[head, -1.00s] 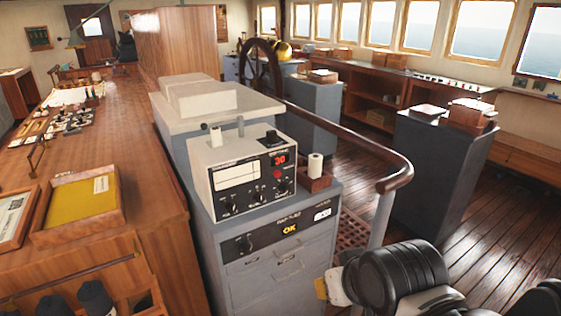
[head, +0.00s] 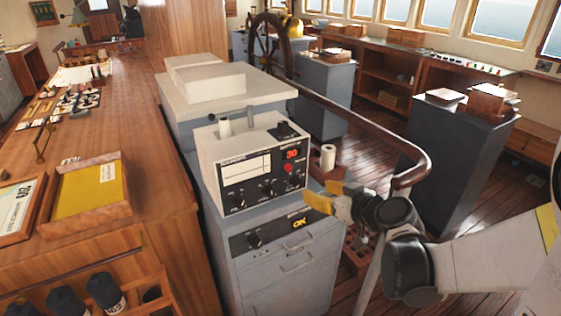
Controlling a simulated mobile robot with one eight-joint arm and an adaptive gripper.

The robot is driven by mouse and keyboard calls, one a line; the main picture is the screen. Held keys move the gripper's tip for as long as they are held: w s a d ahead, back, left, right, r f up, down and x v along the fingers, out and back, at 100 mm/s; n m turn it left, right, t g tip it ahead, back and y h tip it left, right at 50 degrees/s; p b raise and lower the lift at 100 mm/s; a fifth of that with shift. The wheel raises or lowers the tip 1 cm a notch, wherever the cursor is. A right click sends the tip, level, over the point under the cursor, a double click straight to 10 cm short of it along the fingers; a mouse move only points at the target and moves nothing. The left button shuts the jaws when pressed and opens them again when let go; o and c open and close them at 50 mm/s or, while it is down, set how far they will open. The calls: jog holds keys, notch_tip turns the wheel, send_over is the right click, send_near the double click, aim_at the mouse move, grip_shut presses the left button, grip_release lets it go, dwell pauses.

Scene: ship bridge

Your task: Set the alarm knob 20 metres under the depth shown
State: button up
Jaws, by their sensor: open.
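A white echo sounder box (head: 206,152) stands on a grey cabinet. Its black front panel has a pale recorder window (head: 246,169) and a red number display (head: 292,154) that reads 30. A red button (head: 288,168) sits below the display. A row of black knobs (head: 268,188) runs along the panel's lower edge; their labels and pointer settings are too small to read, so I cannot tell which one is the alarm knob. My gripper (head: 324,196), with yellow fingers, is open just right of the box's lower right corner, apart from the knobs as far as I can tell.
The grey cabinet (head: 290,275) has another knob (head: 254,239) and a yellow OK light (head: 299,222). A white roll (head: 328,158) stands beside the box. A curved handrail (head: 415,150) passes close behind my arm. A wooden chart counter (head: 165,200) lies left.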

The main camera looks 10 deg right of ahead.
aim_at(299, 183)
jog(key=b+x, duration=0.3)
jog(key=x, duration=0.7)
jog(key=shift+w+a+f, duration=0.15)
jog(key=shift+w, duration=0.1)
grip_shut()
